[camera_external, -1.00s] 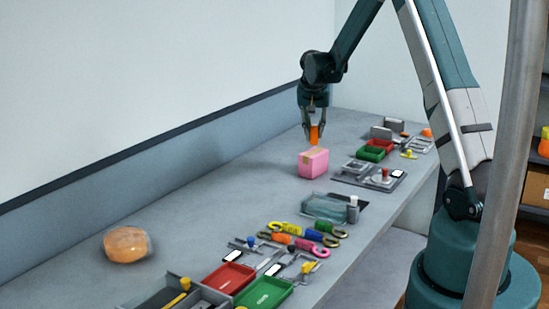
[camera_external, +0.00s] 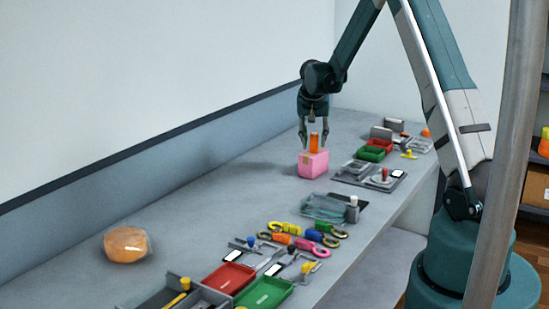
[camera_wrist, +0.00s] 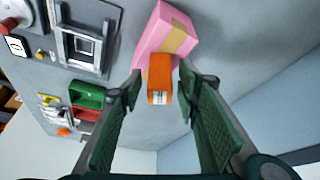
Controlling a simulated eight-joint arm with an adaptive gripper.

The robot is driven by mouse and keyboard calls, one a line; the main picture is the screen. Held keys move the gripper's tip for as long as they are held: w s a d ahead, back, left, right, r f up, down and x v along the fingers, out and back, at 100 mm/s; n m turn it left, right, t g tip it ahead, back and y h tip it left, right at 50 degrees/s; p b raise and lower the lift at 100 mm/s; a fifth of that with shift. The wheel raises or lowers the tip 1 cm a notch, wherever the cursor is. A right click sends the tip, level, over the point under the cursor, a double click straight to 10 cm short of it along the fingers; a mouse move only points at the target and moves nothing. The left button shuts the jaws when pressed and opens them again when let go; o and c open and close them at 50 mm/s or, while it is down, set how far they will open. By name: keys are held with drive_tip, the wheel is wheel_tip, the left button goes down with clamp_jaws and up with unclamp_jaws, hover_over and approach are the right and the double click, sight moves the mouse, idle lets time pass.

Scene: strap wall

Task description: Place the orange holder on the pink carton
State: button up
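The pink carton (camera_external: 313,166) stands on the grey bench below my gripper. Its tan band shows in the wrist view, where the carton (camera_wrist: 152,32) is partly behind the holder. The orange holder (camera_external: 314,143) stands upright on top of the carton, and it also shows in the wrist view (camera_wrist: 160,72). My gripper (camera_external: 314,138) points down over the carton, with its fingers spread to either side of the holder. In the wrist view, gaps show between the holder and both fingers (camera_wrist: 160,80). The holder's contact with the carton's top is mostly hidden there.
Grey fixtures (camera_external: 370,175) and green and red trays (camera_external: 374,150) lie right of the carton. A clear tray (camera_external: 325,207), coloured clips and more trays (camera_external: 230,277) lie nearer. A round orange-tan object (camera_external: 125,245) sits at the left. The bench between it and the carton is clear.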

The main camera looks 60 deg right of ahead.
drive_tip(key=shift+r, duration=0.15)
drive_tip(key=v, duration=1.2)
idle(0.6)
drive_tip(key=shift+s, duration=0.1)
idle(0.5)
drive_tip(key=shift+a, duration=0.15)
drive_tip(key=s+a+r+n+t, duration=0.1)
drive_tip(key=s+a+r+n, duration=0.1)
drive_tip(key=a+r, duration=0.65)
drive_tip(key=s+a+r+n+t+y, duration=0.1)
drive_tip(key=s+a+r+n, duration=0.15)
drive_tip(key=a, duration=1.15)
drive_tip(key=s+a+r+n+t, duration=0.1)
drive_tip(key=a+r+n, duration=0.1)
drive_tip(key=a+r, duration=0.75)
drive_tip(key=s+a+f+n+t+y, duration=0.1)
drive_tip(key=s+a+f+n, duration=0.1)
drive_tip(key=s+a, duration=0.9)
drive_tip(key=s+a+f+n+t+y, duration=0.1)
drive_tip(key=s+a+n, duration=0.4)
drive_tip(key=s+a, duration=0.7)
drive_tip(key=a+f+y, duration=0.1)
drive_tip(key=a, duration=0.5)
drive_tip(key=shift+t, duration=0.3)
